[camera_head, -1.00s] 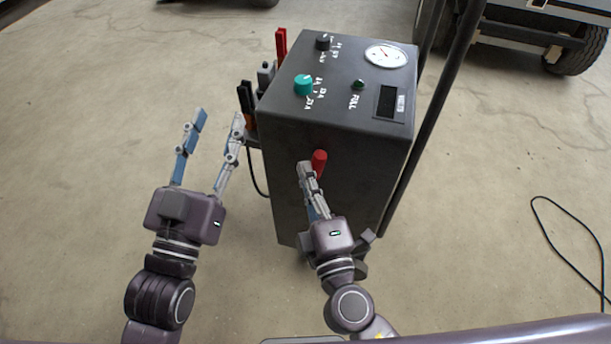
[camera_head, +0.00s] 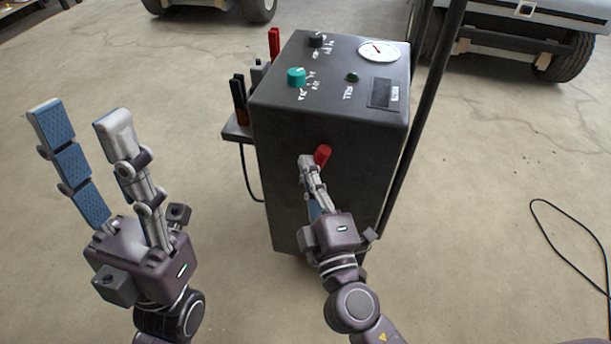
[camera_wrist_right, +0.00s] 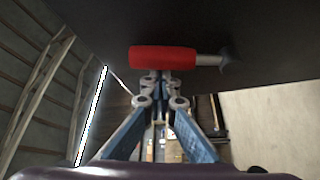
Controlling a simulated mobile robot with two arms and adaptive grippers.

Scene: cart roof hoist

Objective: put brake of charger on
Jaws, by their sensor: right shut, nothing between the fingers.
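The charger (camera_head: 322,200) is a dark grey upright box with knobs and a gauge on its top panel. A red-handled lever (camera_head: 322,155), likely the brake, sticks out of its near face. In the right wrist view the red handle (camera_wrist_right: 163,57) lies level on a short metal stem. My right gripper (camera_head: 308,160) is shut and empty, its fingertips just left of the red handle in the head view. In the wrist view its fingertips (camera_wrist_right: 160,78) meet right below the handle; whether they touch it I cannot tell. My left gripper (camera_head: 80,112) is open and empty, left of the charger.
Red and black clamps (camera_head: 238,98) sit in a side holder left of the charger. A dark bar (camera_head: 430,105) rises along its right side. A black cable (camera_head: 570,235) lies on the floor at right. Wheeled carts (camera_head: 540,45) stand behind. Floor between is clear.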

